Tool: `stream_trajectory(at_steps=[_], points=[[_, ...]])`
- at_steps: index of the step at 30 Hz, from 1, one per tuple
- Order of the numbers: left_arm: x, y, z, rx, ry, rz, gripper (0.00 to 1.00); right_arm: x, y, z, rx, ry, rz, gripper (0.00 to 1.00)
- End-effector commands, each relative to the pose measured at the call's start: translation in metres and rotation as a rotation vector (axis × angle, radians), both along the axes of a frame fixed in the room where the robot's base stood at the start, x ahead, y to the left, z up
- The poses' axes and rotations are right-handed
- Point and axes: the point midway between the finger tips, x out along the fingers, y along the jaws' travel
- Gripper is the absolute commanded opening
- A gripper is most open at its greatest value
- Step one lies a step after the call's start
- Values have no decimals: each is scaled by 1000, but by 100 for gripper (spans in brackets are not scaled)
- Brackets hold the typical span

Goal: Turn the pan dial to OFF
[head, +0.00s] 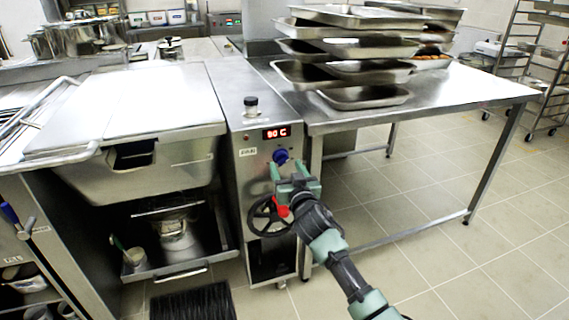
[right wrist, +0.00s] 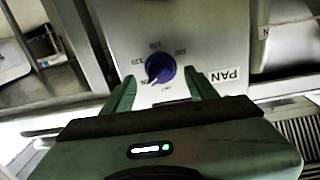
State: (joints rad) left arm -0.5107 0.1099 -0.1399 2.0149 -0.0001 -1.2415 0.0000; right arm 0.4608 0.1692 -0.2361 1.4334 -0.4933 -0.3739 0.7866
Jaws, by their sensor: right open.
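The pan dial is a round blue knob (head: 281,156) on the steel front panel, below a red display (head: 276,132) reading 90 C. In the right wrist view the dial (right wrist: 160,68) has a white pointer mark and printed numbers around it, with a PAN label (right wrist: 229,76) beside it. My right gripper (head: 283,173) is open just in front of and slightly below the dial. In the right wrist view its two green fingers (right wrist: 162,92) stand apart, one on each side below the knob, without visible contact. My left gripper is not in view.
A black handwheel (head: 268,216) with a red part sits just below the dial, close to my right gripper. A large lidded pan (head: 135,100) stands to the left. A steel table (head: 450,88) with stacked trays (head: 365,97) stands to the right. The tiled floor there is clear.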

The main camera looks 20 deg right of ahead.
Motion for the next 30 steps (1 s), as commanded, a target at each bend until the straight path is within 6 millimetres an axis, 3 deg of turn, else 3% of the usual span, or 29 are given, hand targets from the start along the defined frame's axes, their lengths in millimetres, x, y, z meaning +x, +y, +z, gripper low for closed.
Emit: stream_trajectory(at_steps=[6,17,24,30], points=[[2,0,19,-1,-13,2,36,26,0,0,0,-1,1,58],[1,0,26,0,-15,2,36,31,0,1,0,-1,2,58],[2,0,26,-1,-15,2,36,31,0,0,0,-1,2,0],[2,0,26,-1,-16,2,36,31,0,0,-10,-2,3,0]])
